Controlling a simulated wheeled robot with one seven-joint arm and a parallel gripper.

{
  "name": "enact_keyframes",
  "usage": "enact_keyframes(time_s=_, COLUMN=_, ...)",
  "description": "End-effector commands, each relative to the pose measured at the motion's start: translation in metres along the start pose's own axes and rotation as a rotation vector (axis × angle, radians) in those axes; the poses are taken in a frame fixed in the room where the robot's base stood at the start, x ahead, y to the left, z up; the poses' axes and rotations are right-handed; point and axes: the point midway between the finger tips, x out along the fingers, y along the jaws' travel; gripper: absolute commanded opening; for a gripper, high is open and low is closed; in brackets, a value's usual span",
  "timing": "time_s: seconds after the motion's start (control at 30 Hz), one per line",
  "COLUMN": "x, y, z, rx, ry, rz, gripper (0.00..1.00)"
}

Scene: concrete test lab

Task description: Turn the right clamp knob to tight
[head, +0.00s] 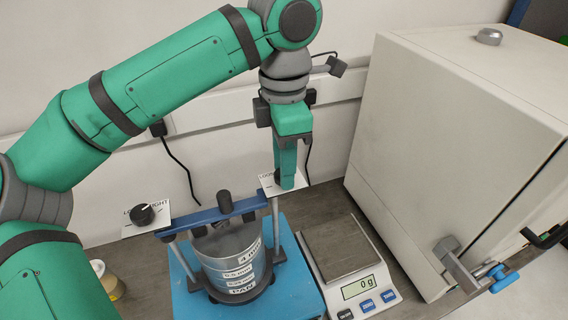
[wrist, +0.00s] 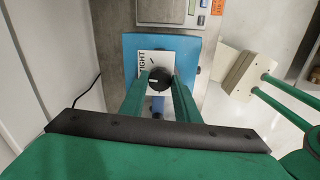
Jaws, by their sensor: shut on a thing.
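The right clamp knob (wrist: 159,78) is black and round with a white mark, which looks to be on its left side in the wrist view. It sits on a white plate (wrist: 142,64) lettered TIGHT. My gripper (wrist: 161,84) is shut on this knob, one green finger on each side. In the head view my gripper (head: 287,184) points straight down over the right plate (head: 267,185) and hides most of the knob. The left clamp knob (head: 142,214) is black with a white mark and stands clear. A blue crossbar (head: 205,217) lies over the sieve stack (head: 222,262).
The clamp stands on a blue base (head: 298,294). A balance (head: 338,248) reading 0 g is close to its right. A large beige cabinet (head: 440,130) with a latch handle (head: 452,262) fills the right side. A jar (head: 108,282) stands at left. The wall is close behind.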

Motion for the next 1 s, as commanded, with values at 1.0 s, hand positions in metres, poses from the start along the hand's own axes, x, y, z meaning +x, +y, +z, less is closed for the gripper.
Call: enact_keyframes(time_s=1.0, x=-0.0004, y=0.0000, z=-0.0001, rx=0.859, ry=0.000, rz=0.001, gripper=0.07)
